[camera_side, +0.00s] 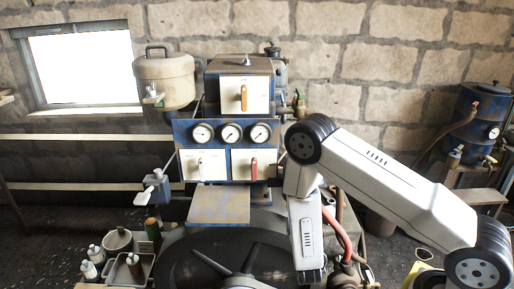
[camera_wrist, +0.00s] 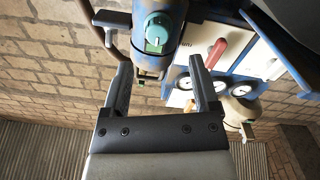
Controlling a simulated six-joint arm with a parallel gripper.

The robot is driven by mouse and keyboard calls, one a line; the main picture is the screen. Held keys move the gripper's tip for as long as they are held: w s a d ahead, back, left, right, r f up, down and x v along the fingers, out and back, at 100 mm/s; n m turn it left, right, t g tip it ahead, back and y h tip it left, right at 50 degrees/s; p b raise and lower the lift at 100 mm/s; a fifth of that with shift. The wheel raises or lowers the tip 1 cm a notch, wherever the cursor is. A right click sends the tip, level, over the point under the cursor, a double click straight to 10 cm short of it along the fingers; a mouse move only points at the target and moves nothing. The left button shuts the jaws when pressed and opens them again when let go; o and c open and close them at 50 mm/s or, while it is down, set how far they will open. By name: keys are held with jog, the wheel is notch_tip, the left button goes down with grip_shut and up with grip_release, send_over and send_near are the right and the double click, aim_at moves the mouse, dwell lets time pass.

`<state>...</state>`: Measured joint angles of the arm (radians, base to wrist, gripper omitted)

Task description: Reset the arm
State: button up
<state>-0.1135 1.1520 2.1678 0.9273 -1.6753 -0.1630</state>
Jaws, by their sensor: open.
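My gripper (camera_wrist: 160,63) is open in the wrist view, with its two dark fingers spread apart and nothing between them. Beyond the fingers is a blue-grey fitting with a teal knob (camera_wrist: 157,32); I cannot tell how far away it is. In the side view, my pale grey arm crosses the right half in front of the blue engine unit (camera_side: 222,140). I cannot make out the fingers there. A large dark wheel (camera_side: 190,262) sits low in front of the unit.
The unit carries three round gauges (camera_side: 231,133), an orange-handled lever (camera_side: 244,98) and a red-handled lever (camera_side: 254,167). A beige tank (camera_side: 165,80) is at its left. Small bottles (camera_side: 97,254) stand at lower left. A blue barrel (camera_side: 478,120) stands at right.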

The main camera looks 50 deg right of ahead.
jog(key=w+a+r+n+g+y, duration=0.25)
jog(key=a+r+g+y, duration=0.2)
jog(key=a+y, duration=0.5)
jog(key=s+r+n+g+y, duration=0.3)
jog(key=s+r+g, duration=0.2)
jog(key=s, duration=0.8)
jog(key=shift+v, duration=1)
